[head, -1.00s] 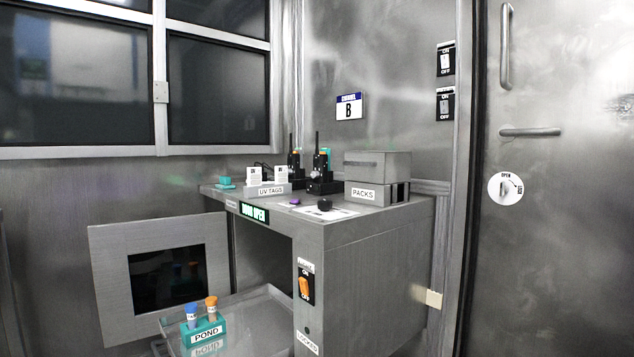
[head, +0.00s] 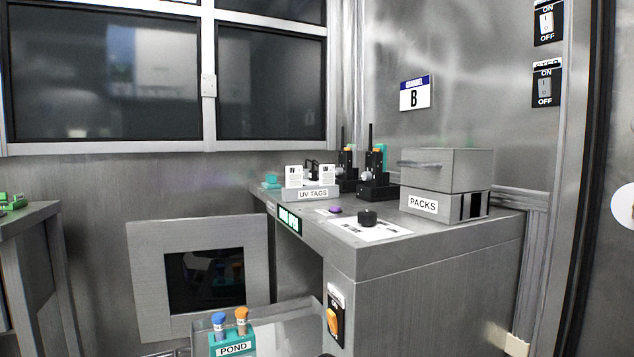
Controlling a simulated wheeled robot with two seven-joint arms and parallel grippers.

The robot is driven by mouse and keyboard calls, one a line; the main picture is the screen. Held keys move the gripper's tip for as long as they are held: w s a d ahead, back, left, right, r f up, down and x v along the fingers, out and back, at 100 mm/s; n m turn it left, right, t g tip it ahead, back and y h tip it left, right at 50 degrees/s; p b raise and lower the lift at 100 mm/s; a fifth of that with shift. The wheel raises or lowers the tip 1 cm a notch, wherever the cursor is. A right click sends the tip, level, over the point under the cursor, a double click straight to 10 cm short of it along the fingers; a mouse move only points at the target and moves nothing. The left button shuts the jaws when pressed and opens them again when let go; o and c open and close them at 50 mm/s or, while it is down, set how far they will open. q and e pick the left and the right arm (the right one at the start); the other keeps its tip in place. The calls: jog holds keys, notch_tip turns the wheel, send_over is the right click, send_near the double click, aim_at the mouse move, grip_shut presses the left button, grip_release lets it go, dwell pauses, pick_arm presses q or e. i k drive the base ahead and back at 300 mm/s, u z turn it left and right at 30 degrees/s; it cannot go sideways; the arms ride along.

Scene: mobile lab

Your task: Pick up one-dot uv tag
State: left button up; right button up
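Two small white UV tags (head: 294,176) and (head: 327,174) stand upright in a holder labelled UV TAGS (head: 313,194) on the grey counter (head: 440,236). Their dot marks are too small to read, so I cannot tell which is the one-dot tag. Neither of my grippers shows in the head view.
A PACKS box (head: 445,182) and black radios (head: 375,180) stand on the counter near the tags. Below, an open drawer (head: 285,325) holds a teal POND rack (head: 233,342) with two capped tubes. Another bench (head: 30,218) stands at left.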

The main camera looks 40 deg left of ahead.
aim_at(295, 173)
jog(key=u, duration=0.4)
jog(key=i, duration=0.6)
jog(key=u, duration=0.6)
